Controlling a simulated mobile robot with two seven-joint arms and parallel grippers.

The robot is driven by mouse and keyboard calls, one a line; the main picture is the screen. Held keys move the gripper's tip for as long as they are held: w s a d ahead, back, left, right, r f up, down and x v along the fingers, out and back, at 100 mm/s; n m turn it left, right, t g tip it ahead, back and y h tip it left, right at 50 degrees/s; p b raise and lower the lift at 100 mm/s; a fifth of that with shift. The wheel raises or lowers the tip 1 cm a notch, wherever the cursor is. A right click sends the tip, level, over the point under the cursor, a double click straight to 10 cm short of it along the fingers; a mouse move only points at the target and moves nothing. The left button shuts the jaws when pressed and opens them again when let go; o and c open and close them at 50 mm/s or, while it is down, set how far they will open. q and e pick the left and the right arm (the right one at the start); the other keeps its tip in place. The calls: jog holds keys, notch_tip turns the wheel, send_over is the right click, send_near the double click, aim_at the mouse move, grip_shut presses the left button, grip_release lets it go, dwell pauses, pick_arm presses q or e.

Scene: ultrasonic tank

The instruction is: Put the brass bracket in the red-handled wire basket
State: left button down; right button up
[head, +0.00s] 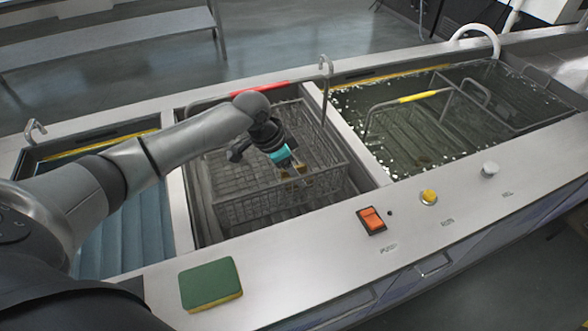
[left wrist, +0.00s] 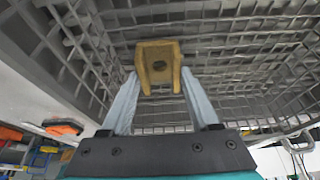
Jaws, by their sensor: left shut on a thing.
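My left gripper (head: 287,163) reaches over the wire basket (head: 335,180) with the red handle (head: 275,85) in the middle tank bay. It is shut on the brass bracket (left wrist: 158,62), a U-shaped piece with a hole, held between the two pale fingertips (left wrist: 158,85) in the left wrist view. In the head view the bracket (head: 294,170) is small and partly hidden by the gripper. Basket mesh (left wrist: 235,60) fills the view behind the bracket, which appears within the basket's outline; its height above the floor is hard to tell. My right gripper is not in view.
The right bay holds liquid and a second basket with a yellow handle (head: 418,96). A blue-lined bay (head: 125,230) lies at left. A green and yellow sponge (head: 210,284), an orange switch (head: 372,218) and two knobs sit along the front ledge. The basket has raised mesh walls.

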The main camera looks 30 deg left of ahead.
pick_arm(q)
jog(key=shift+c, duration=0.6)
grip_release()
jog(key=p+v, duration=0.3)
jog(key=v, duration=0.9)
jog(key=shift+r, duration=0.1)
